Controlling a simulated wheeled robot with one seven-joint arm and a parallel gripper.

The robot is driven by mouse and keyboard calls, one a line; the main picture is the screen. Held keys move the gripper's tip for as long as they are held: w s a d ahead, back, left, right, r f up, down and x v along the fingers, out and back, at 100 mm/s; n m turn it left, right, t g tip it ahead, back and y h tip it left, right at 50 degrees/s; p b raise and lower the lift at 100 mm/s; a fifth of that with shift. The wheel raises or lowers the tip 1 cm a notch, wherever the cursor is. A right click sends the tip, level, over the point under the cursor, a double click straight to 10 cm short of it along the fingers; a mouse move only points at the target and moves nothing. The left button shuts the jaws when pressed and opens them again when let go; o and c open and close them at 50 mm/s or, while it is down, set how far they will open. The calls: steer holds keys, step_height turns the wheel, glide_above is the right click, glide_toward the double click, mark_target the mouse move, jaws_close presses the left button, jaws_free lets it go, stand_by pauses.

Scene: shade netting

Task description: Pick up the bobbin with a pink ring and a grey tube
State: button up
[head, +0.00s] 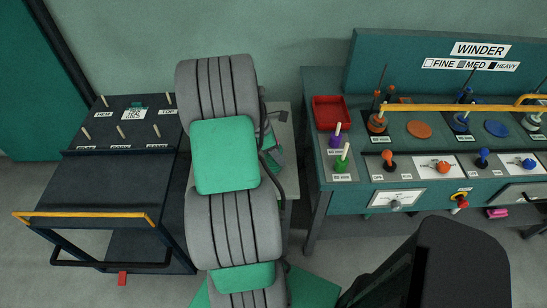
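No bobbin with a pink ring and a grey tube can be made out for certain. A small pink item (497,212) lies low at the right, below the winder bench's front edge; it is too small to tell what it is. Two bobbins stand on the left end of the bench: one with a purple ring (335,141) and one with a green ring (341,164), both with pale tubes. My grey and green arm fills the middle of the view.
The teal winder bench (315,187) carries a red tray (331,112), knobs, spindles and a yellow bar (450,107). A dark cart (100,195) with upright pegs and a yellow handle stands at left. A dark shape (455,265) fills the lower right. Floor shows between cart and bench.

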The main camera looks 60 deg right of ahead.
jaws_close()
stand_by(0.4)
